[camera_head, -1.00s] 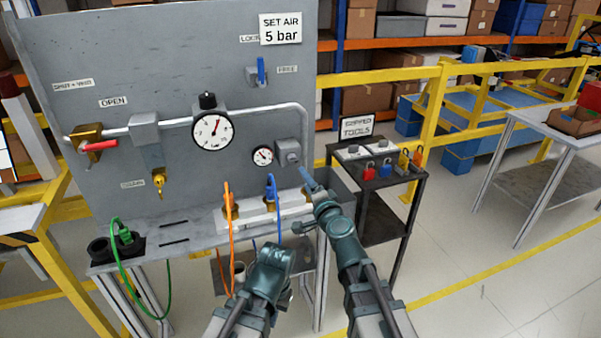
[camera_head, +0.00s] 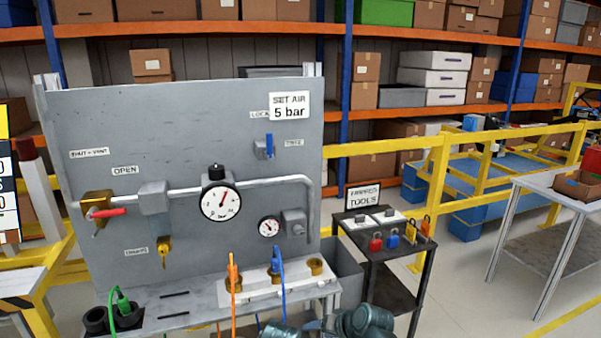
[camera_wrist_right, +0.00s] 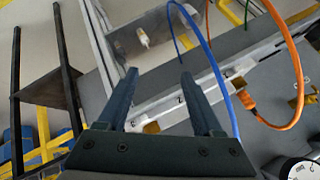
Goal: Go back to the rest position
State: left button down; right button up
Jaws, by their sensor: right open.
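My right gripper (camera_head: 315,325) shows at the bottom edge of the head view, low in front of the panel's shelf and right of the hoses. In the right wrist view its two fingers (camera_wrist_right: 158,75) stand apart with nothing between them. A white manifold strip (camera_head: 258,290) with brass ports lies beyond the fingers, with the blue hose (camera_wrist_right: 215,75) and the orange hose (camera_wrist_right: 285,60) beside them.
The grey panel (camera_head: 95,130) carries a large gauge (camera_head: 221,201), a small gauge (camera_head: 269,227), a red-handled valve (camera_head: 108,213) and a blue lever (camera_head: 270,145). A green hose (camera_head: 122,302) plugs in at left. A dark tool cart (camera_head: 375,245) with padlocks stands at right, before a yellow rail (camera_head: 385,146).

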jog(key=s+d+f+n+g+h, duration=0.1)
jog(key=s+d+f+g+h, duration=0.45)
jog(key=s+d, duration=0.45)
jog(key=s+a+r+n+g+h+p, duration=0.1)
jog(key=s+a+r+n+p, duration=0.3)
jog(key=a+r+p, duration=0.5)
notch_tip(320, 180, up, 3)
jog(key=s+p, duration=0.2)
jog(key=shift+a+f+p, duration=0.2)
jog(key=shift+a+p, duration=0.05)
jog(key=shift+p, duration=0.1)
dwell(1.8)
